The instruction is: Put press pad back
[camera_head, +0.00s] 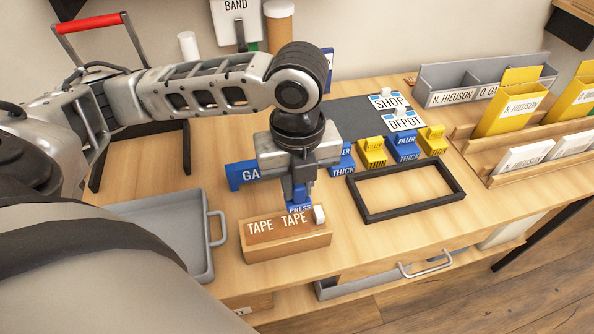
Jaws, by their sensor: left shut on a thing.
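My left gripper (299,190) points down over the table and is shut on a small blue piece labelled PRESS (300,208), the press pad. The pad is at the back edge of a wooden box marked TAPE TAPE (285,249). I cannot tell whether it touches the box or is behind or above it. The gripper hides the pad's upper part. A small white block (319,214) shows at the box's right end. My right gripper is not in view.
A blue block marked GA (243,174) is behind the gripper, with a blue THICK block (342,166) to its right. An empty black frame (405,214), yellow filler blocks (371,153) and a dark mat (357,118) lie right. A grey tray (216,228) is left.

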